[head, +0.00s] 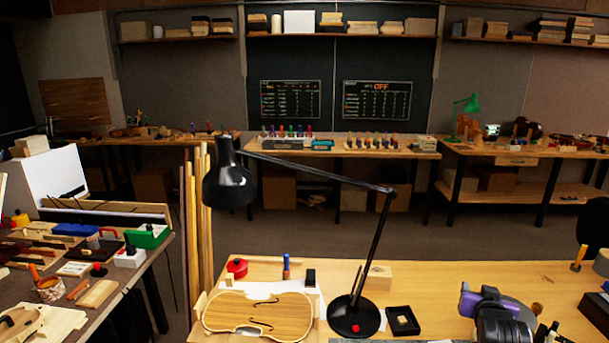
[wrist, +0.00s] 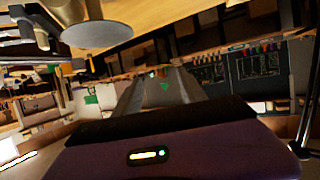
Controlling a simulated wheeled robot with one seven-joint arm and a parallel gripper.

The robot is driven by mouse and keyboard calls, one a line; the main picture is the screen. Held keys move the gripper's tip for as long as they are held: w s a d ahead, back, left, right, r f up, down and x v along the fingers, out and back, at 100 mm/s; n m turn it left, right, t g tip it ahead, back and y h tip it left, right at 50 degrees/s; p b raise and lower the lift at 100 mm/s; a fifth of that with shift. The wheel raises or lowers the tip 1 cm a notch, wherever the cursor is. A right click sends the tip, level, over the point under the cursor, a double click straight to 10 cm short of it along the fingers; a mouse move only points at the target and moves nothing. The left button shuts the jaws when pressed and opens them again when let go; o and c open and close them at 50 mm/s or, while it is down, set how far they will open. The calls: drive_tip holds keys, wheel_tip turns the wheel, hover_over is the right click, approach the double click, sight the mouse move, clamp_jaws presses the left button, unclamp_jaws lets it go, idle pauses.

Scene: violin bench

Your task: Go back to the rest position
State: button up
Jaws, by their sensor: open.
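My gripper (wrist: 158,82) shows in the wrist view with its two grey fingers apart and nothing visible between them. The picture there is tilted, with the benches and wall boards behind the fingers. In the head view, a purple and black part of my arm (head: 487,303) shows at the lower right, over the near bench (head: 450,278). The fingertips cannot be made out in that view. No held object shows in either view.
A black desk lamp (head: 353,314) stands mid-bench, its arm reaching left. A violin plate (head: 258,314), a red pot (head: 237,268) and a small black tray (head: 403,320) lie near it. A cluttered side bench (head: 150,262) stands left. Bare bench top lies behind my arm.

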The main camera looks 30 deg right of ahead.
drive_tip(key=s+a+n+t+y+b, duration=0.15)
drive_tip(key=s+a+n+t, duration=0.25)
drive_tip(key=a, duration=1.1)
drive_tip(key=s+a+n+t+y, duration=0.3)
drive_tip(key=s+a+n+t, duration=0.15)
drive_tip(key=a, duration=0.95)
drive_tip(key=s+a+n+y+b, duration=0.1)
drive_tip(key=s+a+y, duration=0.3)
drive_tip(key=s+a, duration=0.7)
drive_tip(key=shift+s+a+r+t, duration=0.15)
drive_tip(key=shift+s+a+t, duration=0.25)
drive_tip(key=shift+a, duration=0.7)
drive_tip(key=shift+o, duration=0.8)
drive_tip(key=s+a+f+n+g+y, duration=0.1)
drive_tip(key=s+a+f+g+y, duration=0.1)
drive_tip(key=s, duration=0.6)
drive_tip(key=shift+s+a+f+g+y+b, duration=0.35)
drive_tip(key=shift+a+f, duration=0.4)
drive_tip(key=shift+a, duration=0.45)
drive_tip(key=shift+w, duration=0.1)
